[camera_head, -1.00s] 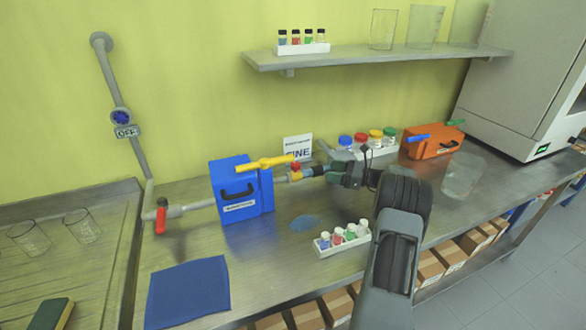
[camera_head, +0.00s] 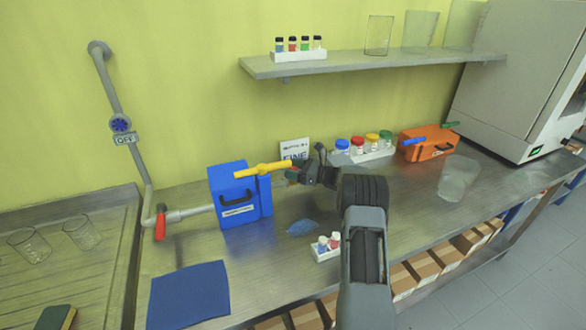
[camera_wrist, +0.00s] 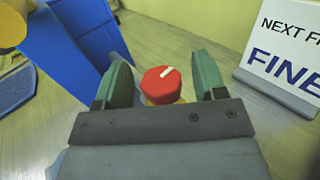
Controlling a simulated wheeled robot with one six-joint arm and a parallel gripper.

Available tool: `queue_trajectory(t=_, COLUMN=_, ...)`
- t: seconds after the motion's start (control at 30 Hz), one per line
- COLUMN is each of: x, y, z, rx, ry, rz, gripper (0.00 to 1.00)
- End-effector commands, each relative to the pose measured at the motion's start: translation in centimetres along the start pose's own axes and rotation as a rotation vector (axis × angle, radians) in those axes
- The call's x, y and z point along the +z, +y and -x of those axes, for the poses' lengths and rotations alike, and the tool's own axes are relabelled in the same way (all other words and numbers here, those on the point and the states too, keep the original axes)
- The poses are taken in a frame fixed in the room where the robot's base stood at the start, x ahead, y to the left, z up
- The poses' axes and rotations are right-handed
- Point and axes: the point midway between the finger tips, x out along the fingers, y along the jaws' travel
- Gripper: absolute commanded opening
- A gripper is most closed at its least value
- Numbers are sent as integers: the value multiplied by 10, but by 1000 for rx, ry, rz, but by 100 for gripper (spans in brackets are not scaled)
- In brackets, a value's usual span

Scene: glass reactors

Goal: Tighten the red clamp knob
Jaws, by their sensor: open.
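The red clamp knob (camera_wrist: 161,85) with a white mark line on top shows in the wrist view, with a bit of yellow below it. My gripper (camera_wrist: 162,80) is open, with one green-grey finger on each side of the knob and small gaps between. In the head view my gripper (camera_head: 298,173) is at the right side of the blue box (camera_head: 235,195), under the end of the yellow handle (camera_head: 263,169). The knob is hidden there behind the gripper. The blue box also shows in the wrist view (camera_wrist: 75,40).
A white sign (camera_head: 294,150) stands just behind the gripper. A rack of small vials (camera_head: 326,255) and a blue puddle-like patch (camera_head: 302,227) lie in front. Capped bottles (camera_head: 357,145) and an orange box (camera_head: 429,149) are to the right. The bench around the blue cloth (camera_head: 188,292) is clear.

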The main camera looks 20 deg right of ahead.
Motion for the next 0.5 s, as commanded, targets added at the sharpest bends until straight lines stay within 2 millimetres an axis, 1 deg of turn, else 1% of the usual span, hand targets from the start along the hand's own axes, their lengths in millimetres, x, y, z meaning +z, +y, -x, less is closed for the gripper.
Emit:
queue_trajectory(t=0.33, x=0, y=0, z=-2, rx=0, ry=-1, rz=0, gripper=64)
queue_trajectory(t=0.5, x=0, y=0, z=-2, rx=0, ry=-1, rz=0, gripper=48)
